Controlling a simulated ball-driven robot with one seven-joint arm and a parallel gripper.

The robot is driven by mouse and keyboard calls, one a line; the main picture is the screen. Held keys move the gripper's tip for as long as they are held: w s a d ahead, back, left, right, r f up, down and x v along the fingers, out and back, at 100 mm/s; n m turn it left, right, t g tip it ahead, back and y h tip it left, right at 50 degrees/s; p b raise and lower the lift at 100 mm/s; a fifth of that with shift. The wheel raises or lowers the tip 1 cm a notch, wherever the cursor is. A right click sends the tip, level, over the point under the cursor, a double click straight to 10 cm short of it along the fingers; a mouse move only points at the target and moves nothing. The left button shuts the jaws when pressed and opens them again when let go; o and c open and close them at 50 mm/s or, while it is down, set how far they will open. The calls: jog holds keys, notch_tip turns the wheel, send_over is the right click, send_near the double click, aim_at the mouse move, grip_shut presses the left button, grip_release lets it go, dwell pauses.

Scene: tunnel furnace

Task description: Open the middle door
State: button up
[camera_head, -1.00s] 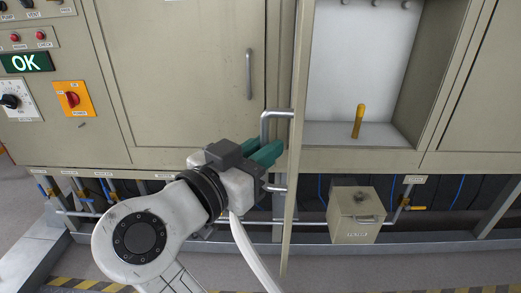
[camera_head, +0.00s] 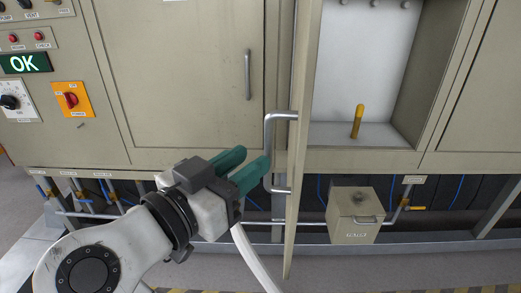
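The middle door (camera_head: 302,150) stands swung outward and shows almost edge-on, leaving its compartment (camera_head: 363,65) open to view. Its metal handle (camera_head: 269,140) is on the door's left-facing side. My gripper (camera_head: 253,158) is just left of the handle, with its two green fingers apart. The nearer fingertip lies right beside the handle's bar in the picture; I cannot tell whether they touch. The fingers are not closed around the handle.
A closed cabinet door (camera_head: 180,75) with a vertical handle is at left, beside a control panel with an OK display (camera_head: 25,63). A yellow-handled lever (camera_head: 358,120) is in the open compartment. A small box (camera_head: 355,217) sits low, right of the door.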

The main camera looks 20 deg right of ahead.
jog(key=shift+v, duration=2.75)
